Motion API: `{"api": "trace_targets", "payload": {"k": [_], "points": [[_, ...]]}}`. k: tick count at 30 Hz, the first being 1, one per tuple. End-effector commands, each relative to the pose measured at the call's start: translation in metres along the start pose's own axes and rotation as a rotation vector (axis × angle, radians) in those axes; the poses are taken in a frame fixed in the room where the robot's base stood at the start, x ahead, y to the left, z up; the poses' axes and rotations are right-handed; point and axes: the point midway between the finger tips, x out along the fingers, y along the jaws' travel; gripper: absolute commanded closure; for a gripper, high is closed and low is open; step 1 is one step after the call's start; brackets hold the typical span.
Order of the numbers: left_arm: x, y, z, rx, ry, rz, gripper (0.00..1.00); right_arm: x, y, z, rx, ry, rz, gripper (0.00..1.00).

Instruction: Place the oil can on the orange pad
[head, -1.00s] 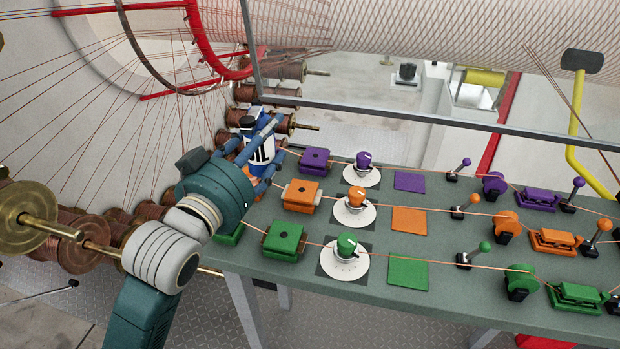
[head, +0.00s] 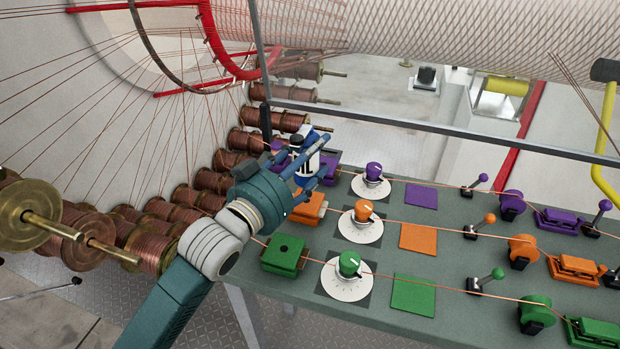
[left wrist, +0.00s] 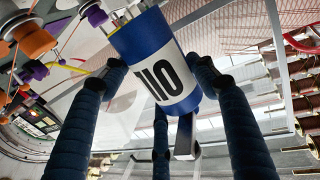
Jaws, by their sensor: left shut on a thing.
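The oil can is a blue and white can with dark lettering; it shows in the head view (head: 307,158) and large in the left wrist view (left wrist: 158,62). My left gripper (head: 308,168) is shut on it and holds it up over the left part of the table, near the purple and orange blocks. In the left wrist view its blue fingers stand around the can. The orange pad (head: 418,238) lies flat and bare on the table, to the right of the can, between the purple and green pads. My right gripper is in neither view.
On the grey-green table (head: 380,320) are an orange knob (head: 363,211) on a white dial, left of the pad, and an orange lever (head: 483,226) to its right. A thin wire crosses the orange row. Purple (head: 422,196) and green (head: 413,295) pads lie alongside. A metal frame rail (head: 440,131) runs behind.

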Motion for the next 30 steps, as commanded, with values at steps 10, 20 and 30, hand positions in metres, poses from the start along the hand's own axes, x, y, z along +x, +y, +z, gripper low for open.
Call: {"api": "trace_targets", "payload": {"k": [10,20,30], "points": [[0.0,0.0,0.04,-0.001,-0.001,-0.001,0.8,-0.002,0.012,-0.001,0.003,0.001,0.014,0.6],[0.0,0.0,0.061,0.001,0.005,0.001,0.8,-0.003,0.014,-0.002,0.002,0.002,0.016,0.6],[0.0,0.0,0.065,0.0,0.002,0.0,0.23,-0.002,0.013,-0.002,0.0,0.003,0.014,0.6]]}}
